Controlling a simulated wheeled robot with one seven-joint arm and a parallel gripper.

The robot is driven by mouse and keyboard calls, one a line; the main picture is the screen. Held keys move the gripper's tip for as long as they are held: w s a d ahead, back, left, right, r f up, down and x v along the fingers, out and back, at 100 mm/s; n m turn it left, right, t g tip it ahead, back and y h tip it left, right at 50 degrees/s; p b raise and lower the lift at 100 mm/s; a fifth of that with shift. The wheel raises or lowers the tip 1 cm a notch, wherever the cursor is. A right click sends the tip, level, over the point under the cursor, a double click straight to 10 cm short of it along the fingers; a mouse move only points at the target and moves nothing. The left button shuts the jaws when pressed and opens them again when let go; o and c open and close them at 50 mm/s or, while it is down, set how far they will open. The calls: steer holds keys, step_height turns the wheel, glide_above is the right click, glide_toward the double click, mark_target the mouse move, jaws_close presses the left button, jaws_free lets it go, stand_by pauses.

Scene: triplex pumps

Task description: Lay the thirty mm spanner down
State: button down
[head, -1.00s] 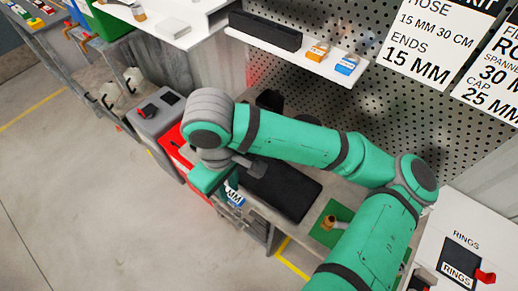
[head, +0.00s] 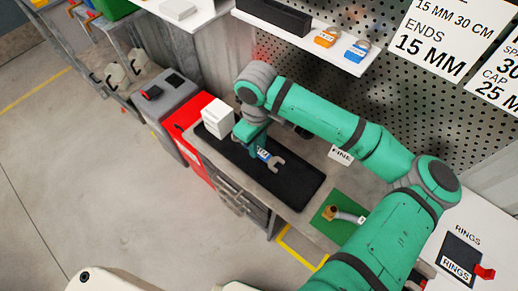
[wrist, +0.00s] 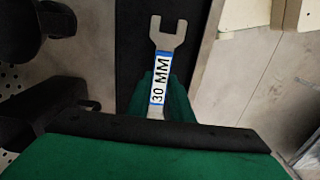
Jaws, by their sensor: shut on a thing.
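The thirty mm spanner (wrist: 170,42) is grey and open-ended, with a blue band and a white "30 MM" label. My gripper (wrist: 162,100) is shut on it in the wrist view, and its open jaw sticks out beyond the fingers. In the head view the spanner (head: 276,164) shows under my gripper (head: 252,140), over the black mat (head: 295,192) on the workbench. I cannot tell whether the spanner touches the mat. The far end of the spanner is hidden by my gripper.
A white box (head: 217,117) stands at the mat's left end, close to my gripper. A green mat (head: 328,226) with a brass-ended fitting (head: 345,214) lies at the right. A "FINE" sign (head: 341,155) stands behind. The black mat's right part is bare.

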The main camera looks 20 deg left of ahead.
mark_target(259, 151)
steer(key=shift+w+f, duration=0.35)
steer(key=shift+w+d+f, duration=0.1)
steer(key=shift+w+f, duration=0.1)
steer(key=shift+f, duration=1.65)
steer(key=shift+f, duration=0.1)
steer(key=c, duration=1.6)
jaws_free()
steer(key=shift+o, duration=0.2)
step_height(259, 151, up, 12)
steer(key=shift+r, duration=0.15)
